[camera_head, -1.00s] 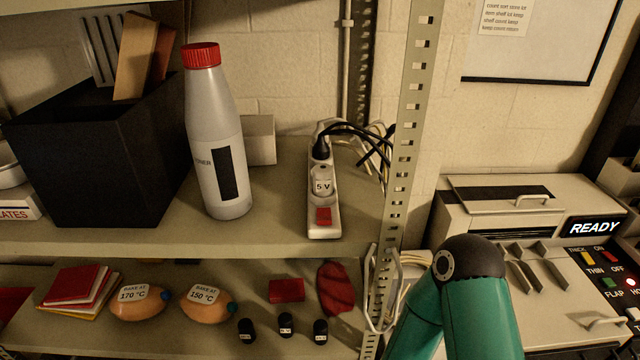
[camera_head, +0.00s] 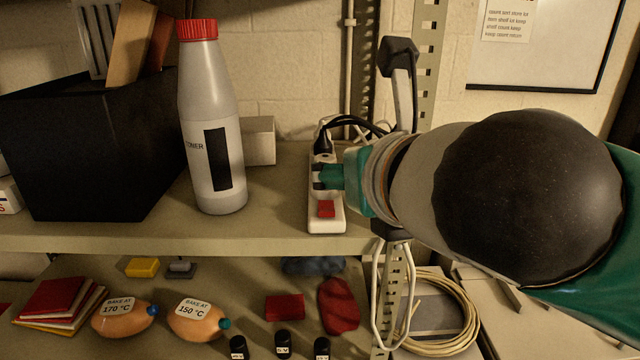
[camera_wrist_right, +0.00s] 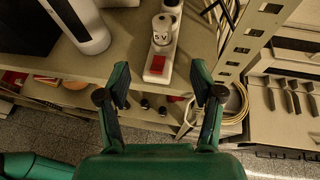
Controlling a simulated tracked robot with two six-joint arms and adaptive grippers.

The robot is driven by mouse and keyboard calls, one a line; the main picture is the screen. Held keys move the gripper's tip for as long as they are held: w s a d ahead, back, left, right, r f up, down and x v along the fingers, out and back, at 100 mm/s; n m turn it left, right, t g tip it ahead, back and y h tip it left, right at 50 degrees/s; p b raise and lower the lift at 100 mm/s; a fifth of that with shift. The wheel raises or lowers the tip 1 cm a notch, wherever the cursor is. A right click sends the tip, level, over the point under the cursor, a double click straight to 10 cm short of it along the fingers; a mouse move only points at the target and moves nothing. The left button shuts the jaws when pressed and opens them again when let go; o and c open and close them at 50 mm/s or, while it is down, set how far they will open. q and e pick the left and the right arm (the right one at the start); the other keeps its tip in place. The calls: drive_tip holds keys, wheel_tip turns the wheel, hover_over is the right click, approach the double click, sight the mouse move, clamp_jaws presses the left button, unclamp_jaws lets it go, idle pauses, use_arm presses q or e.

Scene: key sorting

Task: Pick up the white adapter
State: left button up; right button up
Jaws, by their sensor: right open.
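The white adapter, labelled 5 V, shows in the right wrist view (camera_wrist_right: 162,31), plugged into the white power strip (camera_wrist_right: 156,73) above its red switch. In the head view the power strip (camera_head: 325,219) stands on the upper shelf, and my right gripper hides most of the adapter. My right gripper (camera_head: 322,177) reaches in from the right in front of the strip. In the right wrist view its two fingers (camera_wrist_right: 160,82) are spread and empty, with the adapter beyond the tips. My left gripper is not in view.
A toner bottle (camera_head: 211,120) and a black bin (camera_head: 85,150) stand left of the strip. A black plug (camera_head: 322,146) with cables sits behind the adapter. A perforated shelf post (camera_head: 426,60) rises to the right.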

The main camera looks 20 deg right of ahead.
sight(329, 158)
drive_tip(key=p+x, duration=0.1)
drive_tip(key=x, duration=1.5)
drive_tip(key=shift+w+d+r, duration=0.1)
drive_tip(key=shift+w+d, duration=0.1)
drive_tip(key=shift+w, duration=0.1)
clamp_jaws()
